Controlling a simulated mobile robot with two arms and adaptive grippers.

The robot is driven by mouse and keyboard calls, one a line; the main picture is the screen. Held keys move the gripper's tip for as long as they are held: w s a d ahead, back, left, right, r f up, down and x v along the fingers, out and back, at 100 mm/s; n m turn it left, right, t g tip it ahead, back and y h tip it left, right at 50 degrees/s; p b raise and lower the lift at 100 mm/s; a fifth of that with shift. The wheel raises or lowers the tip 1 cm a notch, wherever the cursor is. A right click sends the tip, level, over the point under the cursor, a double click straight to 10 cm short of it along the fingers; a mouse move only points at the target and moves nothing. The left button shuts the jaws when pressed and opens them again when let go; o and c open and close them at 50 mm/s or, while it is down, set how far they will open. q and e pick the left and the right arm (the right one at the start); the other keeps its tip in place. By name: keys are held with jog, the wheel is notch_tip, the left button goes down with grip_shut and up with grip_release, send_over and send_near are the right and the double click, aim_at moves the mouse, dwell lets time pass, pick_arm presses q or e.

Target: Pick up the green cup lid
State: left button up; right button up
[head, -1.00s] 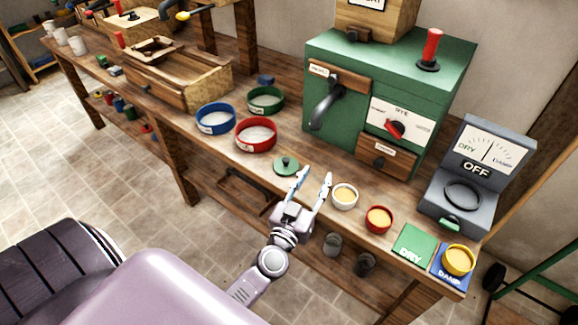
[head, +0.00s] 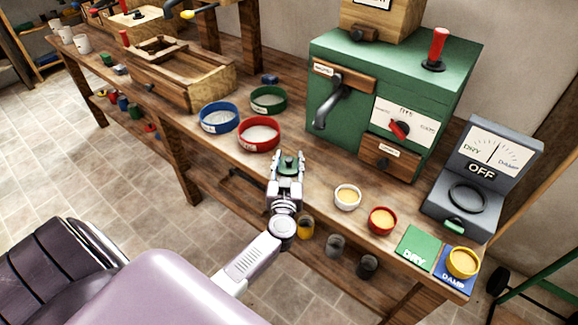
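The green cup lid (head: 289,168) is a small round disc with a dark knob on top. It lies on the wooden bench (head: 325,184) near the front edge, below the red ring. My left gripper (head: 288,157) reaches over the bench edge from below, its two fingers apart, one on each side of the lid. I cannot tell whether the fingers touch the lid's rim. The gripper's palm hides the near part of the lid. My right gripper is not in view.
A red ring (head: 259,148), blue ring (head: 237,124) and green ring (head: 268,112) stand behind the lid. A white cup (head: 347,204) and red cup (head: 382,231) stand to its right. The green machine (head: 335,66) stands behind, with a grey meter (head: 492,150) farther right.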

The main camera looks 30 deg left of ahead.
pick_arm(q)
jog(key=shift+c, duration=0.4)
grip_shut()
jog(key=shift+r, duration=0.15)
